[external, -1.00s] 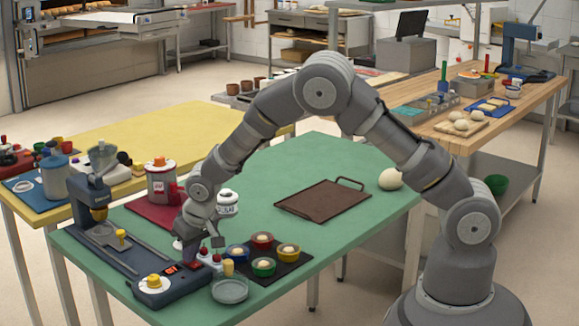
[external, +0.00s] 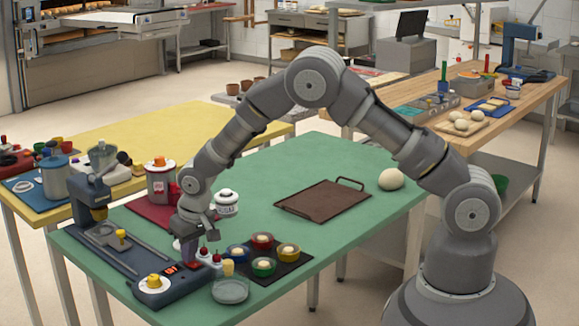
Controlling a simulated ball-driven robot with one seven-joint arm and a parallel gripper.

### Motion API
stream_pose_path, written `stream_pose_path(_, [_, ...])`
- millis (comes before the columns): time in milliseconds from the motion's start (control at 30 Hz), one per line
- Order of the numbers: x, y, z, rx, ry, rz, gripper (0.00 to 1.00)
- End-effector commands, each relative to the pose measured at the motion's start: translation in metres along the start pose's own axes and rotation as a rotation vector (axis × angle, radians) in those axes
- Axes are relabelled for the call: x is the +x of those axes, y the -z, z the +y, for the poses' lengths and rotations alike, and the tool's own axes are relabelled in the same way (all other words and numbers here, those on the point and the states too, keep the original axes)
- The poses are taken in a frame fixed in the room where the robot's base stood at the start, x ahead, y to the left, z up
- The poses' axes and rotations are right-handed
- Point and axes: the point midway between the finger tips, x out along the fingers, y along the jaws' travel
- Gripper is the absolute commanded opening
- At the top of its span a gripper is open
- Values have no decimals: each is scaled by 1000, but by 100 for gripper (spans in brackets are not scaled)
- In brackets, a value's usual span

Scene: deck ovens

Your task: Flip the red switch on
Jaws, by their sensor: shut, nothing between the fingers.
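A dark blue machine (external: 186,288) stands at the front left corner of the green table. Its front panel carries a yellow knob (external: 154,281), a small red lit display (external: 170,268) and small red-topped controls on pale bases. One red-topped control (external: 203,252) is close to my gripper, and another (external: 217,258) is just right of it. I cannot tell which is the red switch or its position. My gripper (external: 192,250) is shut and empty, pointing down over the panel's back edge, left of these controls. Whether it touches anything is hidden.
Several coloured cups with pale contents sit on a black mat (external: 283,271) to the right. A clear round dish (external: 230,290) is in front. A white-lidded jar (external: 227,203) and a red-and-white canister (external: 161,182) stand behind. A brown tray (external: 322,200) lies farther right with free table around it.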

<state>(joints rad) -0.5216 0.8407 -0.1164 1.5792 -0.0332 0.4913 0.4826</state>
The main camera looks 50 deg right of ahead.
Motion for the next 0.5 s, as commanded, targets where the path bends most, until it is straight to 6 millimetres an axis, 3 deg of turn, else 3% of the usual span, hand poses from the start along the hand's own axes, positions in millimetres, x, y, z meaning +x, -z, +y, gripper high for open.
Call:
stream_pose_path(33, [11, -19, 1, -5, -14, -46, 0])
stream_pose_path(267, [9, -19, 0, -6, -13, -47, 0])
stream_pose_path(367, [1, -18, 1, -5, -12, -44, 0])
stream_pose_path(500, [-27, -16, 1, -3, -7, -31, 0])
